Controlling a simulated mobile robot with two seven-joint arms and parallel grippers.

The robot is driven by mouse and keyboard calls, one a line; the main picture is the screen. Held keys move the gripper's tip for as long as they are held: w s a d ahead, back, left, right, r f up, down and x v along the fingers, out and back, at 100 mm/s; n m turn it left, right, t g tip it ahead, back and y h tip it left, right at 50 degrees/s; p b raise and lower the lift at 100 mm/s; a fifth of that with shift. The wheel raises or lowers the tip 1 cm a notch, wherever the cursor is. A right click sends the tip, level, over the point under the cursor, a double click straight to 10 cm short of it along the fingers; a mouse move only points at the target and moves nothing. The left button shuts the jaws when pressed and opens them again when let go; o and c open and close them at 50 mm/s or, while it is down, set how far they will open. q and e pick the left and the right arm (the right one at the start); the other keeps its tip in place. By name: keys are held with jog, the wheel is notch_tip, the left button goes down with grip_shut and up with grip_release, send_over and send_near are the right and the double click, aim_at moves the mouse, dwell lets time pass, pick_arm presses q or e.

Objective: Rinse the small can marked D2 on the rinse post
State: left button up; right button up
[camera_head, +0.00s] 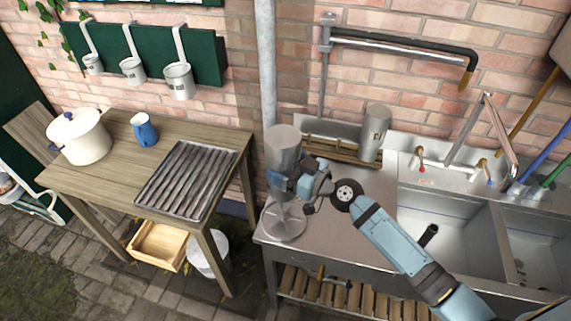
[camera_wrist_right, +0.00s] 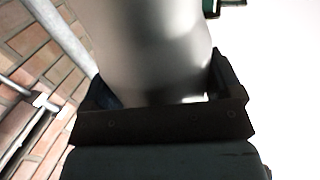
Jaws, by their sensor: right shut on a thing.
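A grey metal can (camera_head: 283,150) is in my right gripper (camera_head: 284,181), above the rinse post (camera_head: 284,223) at the left end of the steel counter. The can stands about vertical. Its upper end looks flat and closed, as if upside down. No marking shows on it, so I cannot read D2. The gripper hides its lower edge, so I cannot tell whether it touches the post. In the right wrist view the can (camera_wrist_right: 150,45) fills the space between the jaws (camera_wrist_right: 160,100). My left gripper is not in view.
Another grey can (camera_head: 375,133) with an unreadable mark stands at the counter's back, by a wooden rack (camera_head: 335,148). The sink (camera_head: 440,205) lies right. A wooden table (camera_head: 105,158) at left holds a white pot (camera_head: 80,140), blue mug (camera_head: 145,132) and ridged tray (camera_head: 186,180).

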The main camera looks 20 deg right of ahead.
notch_tip(320, 180, down, 10)
jog(key=b, duration=0.8)
jog(key=shift+b, duration=0.35)
jog(key=shift+f+b, duration=0.35)
jog(key=shift+b, duration=0.1)
jog(key=shift+f+b, duration=0.35)
jog(key=shift+b, duration=0.1)
